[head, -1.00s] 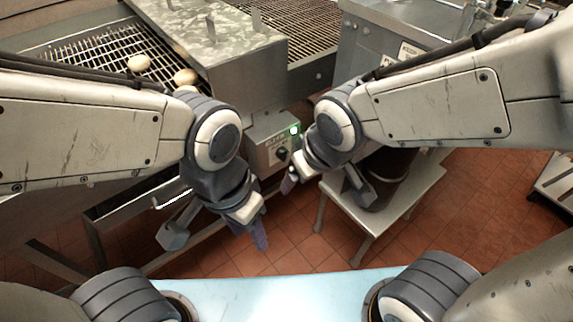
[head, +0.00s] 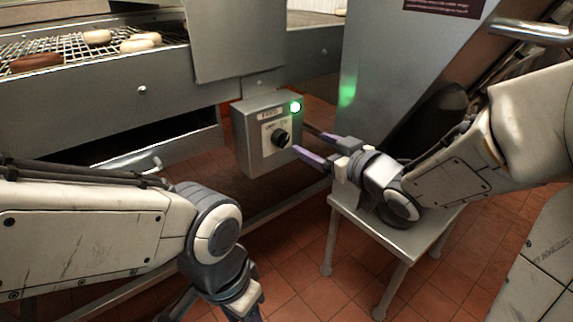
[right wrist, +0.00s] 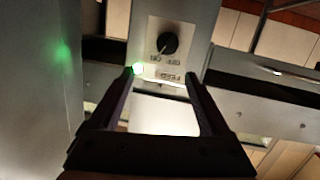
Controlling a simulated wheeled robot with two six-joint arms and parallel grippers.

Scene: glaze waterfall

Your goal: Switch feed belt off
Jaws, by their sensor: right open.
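A grey control box (head: 255,150) labelled FEED hangs below the machine. Its front carries a black rotary knob (head: 280,138) and a lit green lamp (head: 295,107). In the right wrist view the knob (right wrist: 168,43) shows upside down, its pale pointer mark seemingly toward the ON side. My right gripper (head: 302,139) is open and empty, just right of the box, with its fingers pointing at it. In the right wrist view the fingertips (right wrist: 159,76) lie either side of the FEED label, apart from the knob. My left gripper (head: 243,302) is cut off by the bottom edge.
A wire belt (head: 70,48) at the upper left carries several pale and brown pieces. A grey metal panel (head: 385,70) stands right of the box. A small metal table (head: 400,238) stands below my right gripper. Tiled floor shows between.

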